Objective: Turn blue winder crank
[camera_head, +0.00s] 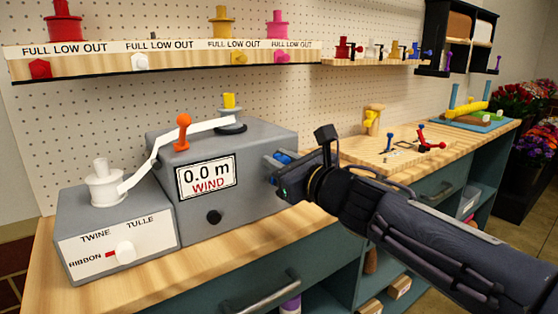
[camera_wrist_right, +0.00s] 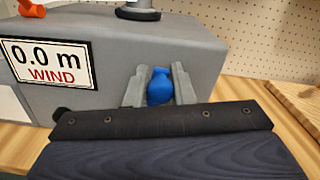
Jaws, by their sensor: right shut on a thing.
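The grey winder box (camera_head: 245,190) stands on the wooden bench, its display (camera_head: 207,177) reading 0.0 m WIND. The blue crank (camera_head: 284,157) is at the box's right side, mostly hidden by my right gripper (camera_head: 278,174). In the right wrist view the crank's blue knob (camera_wrist_right: 160,87) sits between the two grey fingers, and the right gripper (camera_wrist_right: 159,88) is shut on it. White ribbon runs from a spool (camera_head: 105,185) past an orange-topped post (camera_head: 182,132) to a yellow-topped spool (camera_head: 230,118) on the winder. My left gripper is not in view.
A selector box (camera_head: 118,245) stands left of the winder, its knob's red mark toward RIBBON. Shelves with spools (camera_head: 160,55) hang behind. Small tools (camera_head: 425,142) and a blue tray (camera_head: 480,121) lie to the right. Bench front is clear.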

